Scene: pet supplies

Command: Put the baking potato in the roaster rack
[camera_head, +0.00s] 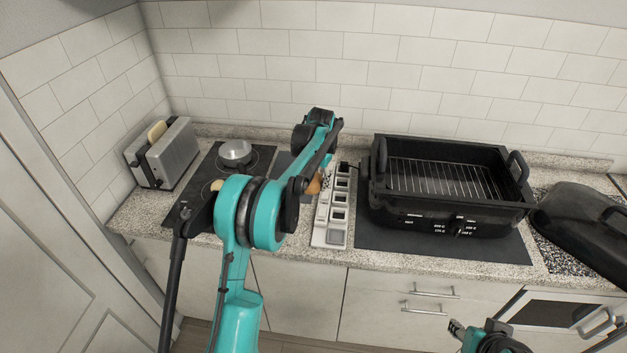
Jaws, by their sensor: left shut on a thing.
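The baking potato (314,187) is a small brown-orange shape, partly hidden by my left arm. My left gripper (318,180) is shut on it, above the white socket strip and just left of the roaster. The roaster rack (440,178) is a wire grid inside the open black roaster (445,222). It looks empty. My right gripper (468,330) is low at the bottom edge, in front of the counter and away from the potato; its fingers are too small and cut off to judge.
A toaster (170,155) with bread and a hob (258,160) bearing a metal pot (235,152) are at the left. A white socket strip (322,228) lies left of the roaster. The dark roaster lid (585,222) lies at the right. The space above the rack is free.

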